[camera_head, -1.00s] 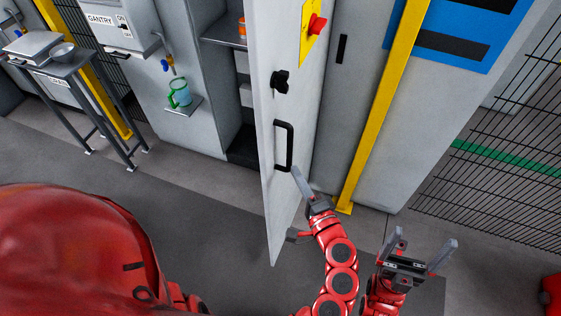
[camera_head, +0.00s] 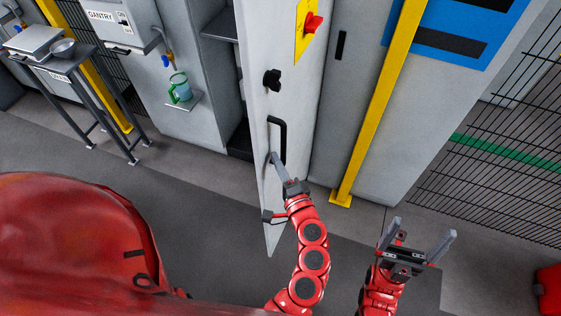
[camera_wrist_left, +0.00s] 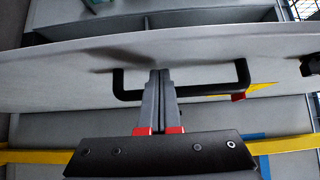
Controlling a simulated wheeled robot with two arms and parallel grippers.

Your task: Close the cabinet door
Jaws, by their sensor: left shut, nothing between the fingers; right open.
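The cabinet door (camera_head: 290,100) is a tall light-grey panel standing open, with a black bar handle (camera_head: 283,135), a black knob and a red switch on a yellow plate. My left gripper (camera_head: 277,160) is shut and empty. Its tips are at the lower part of the handle; whether they touch the door is unclear. In the left wrist view the shut fingers (camera_wrist_left: 158,85) point at the door (camera_wrist_left: 210,45), in front of the handle (camera_wrist_left: 242,78). My right gripper (camera_head: 422,235) is open and empty, to the right of the door above the floor.
The cabinet opening with a shelf (camera_head: 220,24) is left of the door. A yellow post (camera_head: 380,100) stands to the right, with a wire mesh fence (camera_head: 490,150) beyond it. A green mug (camera_head: 180,88) and a small table (camera_head: 75,75) are on the left. Grey floor lies in front.

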